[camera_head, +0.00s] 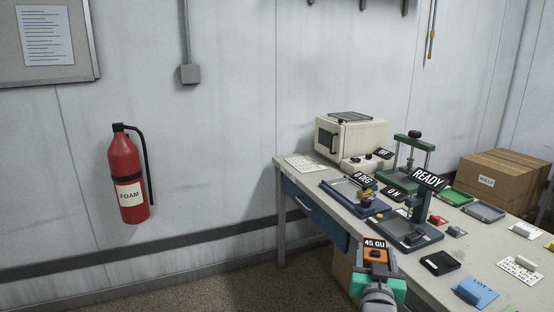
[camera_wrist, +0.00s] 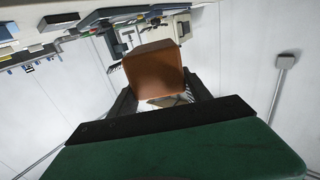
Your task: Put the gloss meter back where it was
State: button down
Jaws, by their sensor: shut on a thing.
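The gloss meter (camera_head: 376,254) is a small orange block with a floating "45 GU" label at its top. My gripper (camera_head: 378,268) is shut on it and holds it in front of the table's near edge, at the lower middle of the head view. In the wrist view the gloss meter (camera_wrist: 153,68) shows as a plain orange-brown block between the dark fingers of my gripper (camera_wrist: 160,92). Its underside and the place it came from cannot be made out for certain. A black, shallow holder-like piece (camera_head: 440,262) lies on the table to its right.
A fire extinguisher (camera_head: 127,175) hangs left.

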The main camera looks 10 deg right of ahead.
jog(key=w+a+f+n+t+y+p, duration=0.1)
jog(key=a+f+n+y+p, duration=0.2)
jog(key=a, duration=0.8)
jog(key=w+a+n+t+y+p, duration=0.1)
jog(key=a+n+y+p, duration=0.4)
jog(key=a, duration=0.7)
jog(key=r, duration=0.1)
jog(key=s+r+m+b, duration=0.1)
jog(key=r, duration=0.1)
jog(key=s+r+m, duration=0.1)
jog(key=r, duration=0.1)
jog(key=shift+s+d+y, duration=0.2)
jog(key=shift+d+y, duration=0.05)
jog(key=shift+y, duration=0.15)
